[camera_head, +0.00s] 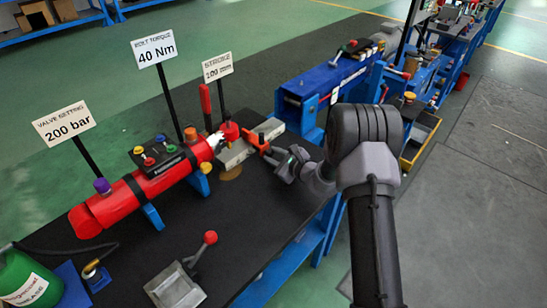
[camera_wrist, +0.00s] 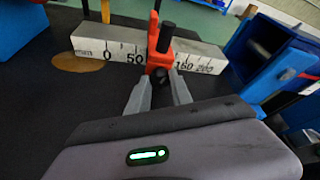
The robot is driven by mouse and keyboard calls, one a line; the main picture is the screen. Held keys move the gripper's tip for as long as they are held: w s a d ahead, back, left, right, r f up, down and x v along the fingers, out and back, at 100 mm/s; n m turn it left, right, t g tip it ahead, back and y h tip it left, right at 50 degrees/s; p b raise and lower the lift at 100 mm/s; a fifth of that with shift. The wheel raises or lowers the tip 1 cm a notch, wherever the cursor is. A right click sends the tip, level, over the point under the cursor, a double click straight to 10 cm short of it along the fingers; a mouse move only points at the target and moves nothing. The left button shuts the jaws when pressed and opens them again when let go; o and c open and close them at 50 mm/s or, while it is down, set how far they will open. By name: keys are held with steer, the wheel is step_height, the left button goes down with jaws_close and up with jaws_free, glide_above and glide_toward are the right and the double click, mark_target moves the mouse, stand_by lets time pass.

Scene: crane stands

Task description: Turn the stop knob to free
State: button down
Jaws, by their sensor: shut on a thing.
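The orange stop (camera_wrist: 153,45) sits astride the pale scale bar (camera_wrist: 100,42), between the 50 and 150 marks in the wrist view. A black post (camera_wrist: 165,36) rises from it, and its small dark stop knob (camera_wrist: 160,74) faces me, low on the front. My gripper (camera_wrist: 160,78) has one finger on each side of the knob and is shut on it; the fingers partly hide it. In the head view my gripper (camera_head: 279,161) reaches the orange stop (camera_head: 262,144) from the right. The knob's marking is too small to read.
A red cylinder (camera_head: 150,187) lies left of the bar, with signs reading 200 bar (camera_head: 64,122), 40 Nm (camera_head: 154,48) and a stroke sign (camera_head: 217,66). A blue machine (camera_head: 325,80) stands behind. A red-balled lever (camera_head: 209,238) stands in front on the black bench.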

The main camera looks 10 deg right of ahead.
steer(key=c, duration=1.4)
jaws_free()
steer(key=shift+c, duration=0.2)
steer(key=p+v, duration=0.4)
steer(key=v, duration=1.2)
steer(key=shift+s+r+p, duration=0.1)
steer(key=shift+r+p, duration=0.1)
steer(key=shift+p, duration=0.15)
steer(key=shift+s+d+r, duration=0.1)
steer(key=shift+s+d, duration=0.15)
steer(key=shift+s, duration=0.25)
